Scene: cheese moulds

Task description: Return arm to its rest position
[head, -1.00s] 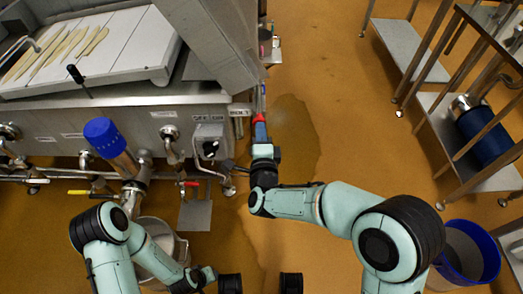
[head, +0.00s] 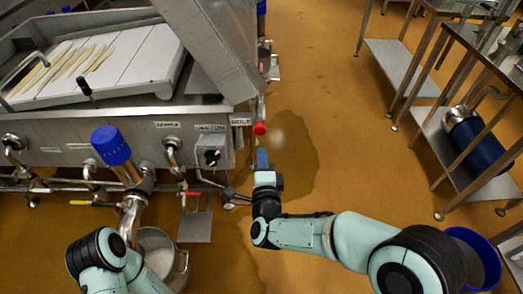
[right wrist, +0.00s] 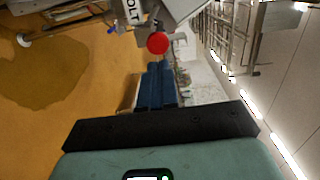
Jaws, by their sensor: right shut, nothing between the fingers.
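My right arm reaches in from the lower right of the head view. Its right gripper (head: 262,153) has blue fingers, which are shut and empty over the wet patch of floor. In the right wrist view the shut blue fingers (right wrist: 157,75) point toward a red knob (right wrist: 158,43). The red knob (head: 259,128), under the BOLT label, is on the right end of the steel machine. The fingertips are apart from it, on its near side. Part of my left arm shows at the lower left; its gripper is out of view.
The steel machine (head: 75,125) fills the left side, with a blue-capped valve (head: 111,146) and a metal bucket (head: 160,250) below. A steel rack (head: 465,140) and a blue bin (head: 480,245) stand at right. The floor between is open, with a wet patch (head: 300,150).

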